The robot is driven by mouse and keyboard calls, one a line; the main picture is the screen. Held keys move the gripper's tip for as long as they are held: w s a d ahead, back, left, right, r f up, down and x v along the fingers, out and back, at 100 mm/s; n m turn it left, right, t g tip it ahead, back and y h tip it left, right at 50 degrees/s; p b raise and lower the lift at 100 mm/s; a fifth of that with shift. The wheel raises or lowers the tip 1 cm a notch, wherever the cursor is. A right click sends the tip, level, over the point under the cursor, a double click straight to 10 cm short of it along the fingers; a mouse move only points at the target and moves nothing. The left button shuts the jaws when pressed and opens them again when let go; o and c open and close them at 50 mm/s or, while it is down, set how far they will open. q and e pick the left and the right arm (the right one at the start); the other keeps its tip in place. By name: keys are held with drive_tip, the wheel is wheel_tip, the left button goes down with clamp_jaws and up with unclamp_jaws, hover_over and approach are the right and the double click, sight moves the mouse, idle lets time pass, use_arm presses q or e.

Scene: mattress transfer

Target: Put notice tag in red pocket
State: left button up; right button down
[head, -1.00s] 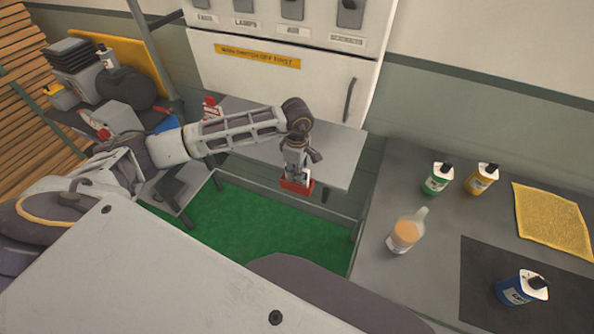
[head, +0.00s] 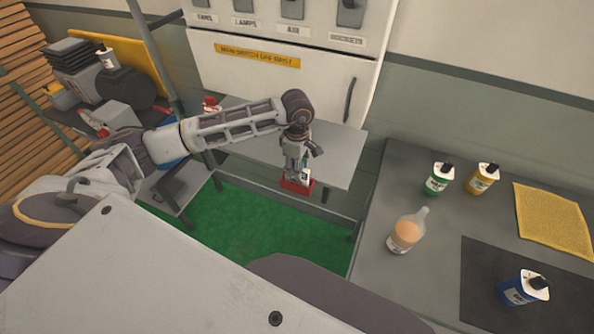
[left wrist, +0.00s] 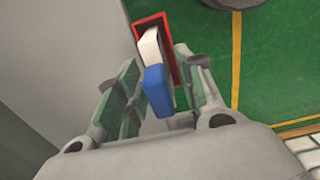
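The red pocket (head: 289,187) is at the front edge of the grey shelf in the head view, and it also shows at the top of the left wrist view (left wrist: 170,47). The notice tag (left wrist: 157,88), blue and white, stands with its white part inside the red pocket's opening. A bit of its white shows in the head view (head: 305,177). My left gripper (head: 297,174) is right above the pocket. In the left wrist view its fingers (left wrist: 158,84) stand apart on both sides of the tag, with gaps visible. My right gripper is not in view.
The grey shelf (head: 335,155) lies under a white switch cabinet (head: 285,70). A grey counter (head: 360,270) at right holds several bottles and a yellow cloth (head: 552,220). A cluttered bench stands at left. Green floor (head: 260,230) is clear below.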

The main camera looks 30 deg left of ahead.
use_arm(q)
wheel_tip(320, 180, up, 9)
drive_tip(key=shift+r+b, duration=0.15)
drive_tip(key=shift+b, duration=0.75)
drive_tip(key=shift+r, duration=0.25)
drive_tip(key=shift+s+f, duration=0.1)
